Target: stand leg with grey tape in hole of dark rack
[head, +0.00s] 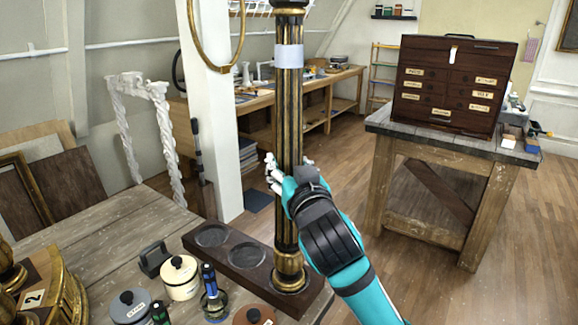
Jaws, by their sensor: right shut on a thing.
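The leg (288,110) is a tall dark fluted column with gilt stripes and a band of grey tape (289,56) near its top. It stands upright, its top cut off by the frame. My right gripper (280,178) is shut around its middle, coming from the right. The dark rack (226,266) lies on the near table. Two round holes on its left and middle are empty. The leg's gilt foot (290,268) is at the right-hand hole; I cannot tell how deep it sits. My left gripper is not in view.
On the near table (120,235) are a cream pot (180,277), a grey-lidded jar (131,307), a small dark bottle (210,285) and a gilt piece tagged 2 (45,290). A white post (208,100) rises behind. A dark drawer chest (455,85) stands on a bench to the right.

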